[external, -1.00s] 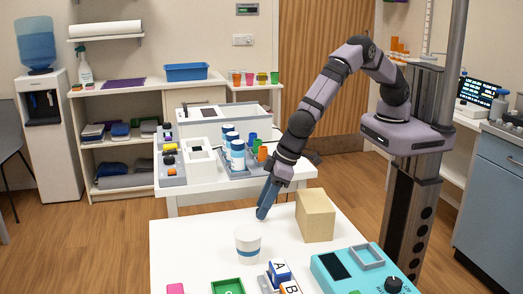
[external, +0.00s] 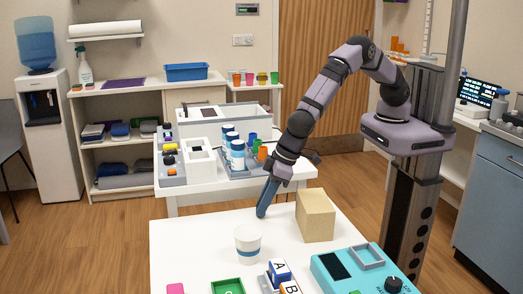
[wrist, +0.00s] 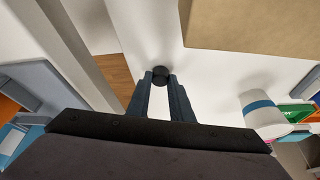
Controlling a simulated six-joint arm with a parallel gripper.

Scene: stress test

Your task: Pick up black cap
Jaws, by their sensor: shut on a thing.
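The black cap (wrist: 160,74) shows in the wrist view as a small dark round thing between the tips of my gripper (wrist: 160,80). The two blue-grey fingers are shut on it, one on each side. In the external view my gripper (external: 261,213) points down at the back edge of the white table, left of the cardboard box. The cap cannot be made out there. Whether it touches the table top is not clear.
The cardboard box (external: 316,216) stands close to the right of my gripper. A white paper cup with a blue band (external: 248,244) stands in front. A teal device (external: 355,268) and lettered blocks (external: 280,272) lie nearer the front.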

